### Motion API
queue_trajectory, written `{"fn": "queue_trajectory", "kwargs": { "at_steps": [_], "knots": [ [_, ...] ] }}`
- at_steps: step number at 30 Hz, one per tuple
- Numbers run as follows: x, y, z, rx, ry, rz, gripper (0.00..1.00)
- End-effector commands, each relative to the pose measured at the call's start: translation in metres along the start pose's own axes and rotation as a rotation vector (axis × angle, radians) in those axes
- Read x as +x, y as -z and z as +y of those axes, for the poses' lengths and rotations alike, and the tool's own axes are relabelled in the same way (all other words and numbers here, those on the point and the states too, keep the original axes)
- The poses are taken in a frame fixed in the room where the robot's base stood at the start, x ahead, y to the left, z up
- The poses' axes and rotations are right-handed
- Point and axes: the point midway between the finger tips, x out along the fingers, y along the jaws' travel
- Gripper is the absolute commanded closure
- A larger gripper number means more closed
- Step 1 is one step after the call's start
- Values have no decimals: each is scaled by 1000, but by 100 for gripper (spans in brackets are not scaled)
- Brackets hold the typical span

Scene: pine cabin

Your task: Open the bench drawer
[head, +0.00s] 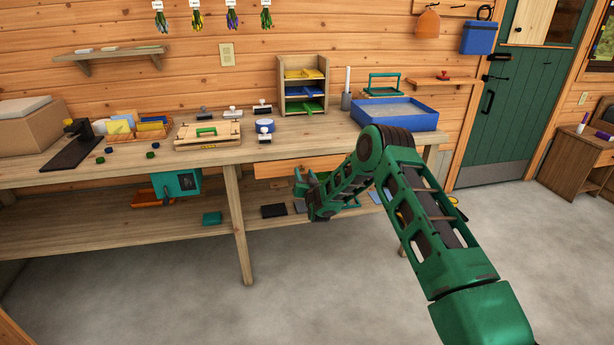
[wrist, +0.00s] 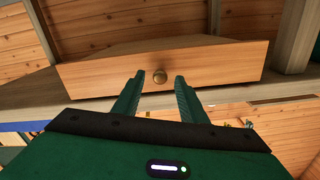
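The bench drawer is a pale wooden front with a round brass knob; it fills the upper middle of the wrist view (wrist: 215,70). In the head view the drawer (head: 290,168) shows under the bench top, partly hidden by my arm. The knob (wrist: 160,76) sits at the centre of the front. My gripper (wrist: 156,85) is open, its two green fingers pointing at the drawer with the knob between the tips as seen from the wrist. I cannot tell whether the fingers reach around the knob. In the head view my gripper (head: 304,184) is just in front of the drawer.
The workbench (head: 240,152) carries a blue tray (head: 400,118), a small shelf unit (head: 302,85) and stamps. The lower shelf (head: 180,222) holds a teal box (head: 176,184) and flat dark pieces. A bench leg (head: 239,225) stands left of my arm. The grey floor in front is clear.

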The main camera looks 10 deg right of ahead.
Motion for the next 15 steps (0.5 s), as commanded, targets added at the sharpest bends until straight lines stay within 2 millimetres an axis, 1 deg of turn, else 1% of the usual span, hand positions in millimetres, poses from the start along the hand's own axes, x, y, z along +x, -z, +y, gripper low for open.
{"fn": "queue_trajectory", "kwargs": {
  "at_steps": [1,5,13,14,15],
  "knots": [
    [4,0,0,0,0,1,62],
    [9,0,0,0,0,-1,62],
    [10,0,0,0,1,-1,62],
    [10,0,0,0,1,-1,64],
    [10,0,0,0,1,-1,74]
  ]
}}
